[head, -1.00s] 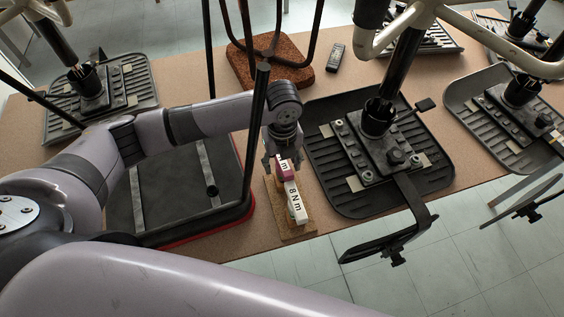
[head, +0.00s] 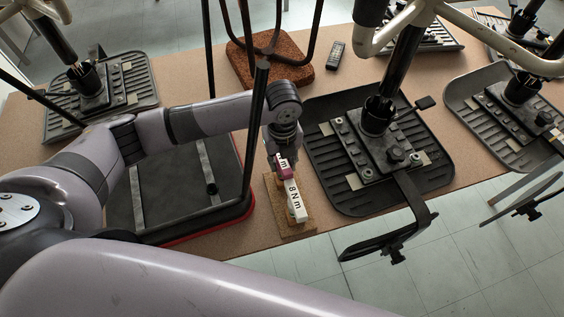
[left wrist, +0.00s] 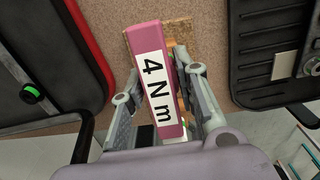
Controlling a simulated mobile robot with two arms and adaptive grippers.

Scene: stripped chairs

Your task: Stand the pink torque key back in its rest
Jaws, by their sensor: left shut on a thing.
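In the head view the pink key (head: 285,171) shows only in part below the gripper. The rest (head: 293,229) looks like a small cork-brown block near the table's front edge. A white key marked "8 N m" (head: 295,200) is at the rest, right beside the pink key. Whether the pink key's foot touches the rest is hidden. My right gripper is out of view.
A black chair base (head: 435,178) with a bracket lies close to the right. A dark red-edged seat panel (head: 165,215) with an upright black rod is on the left. A cork-brown pad (head: 250,75) and a remote (head: 336,57) lie farther back.

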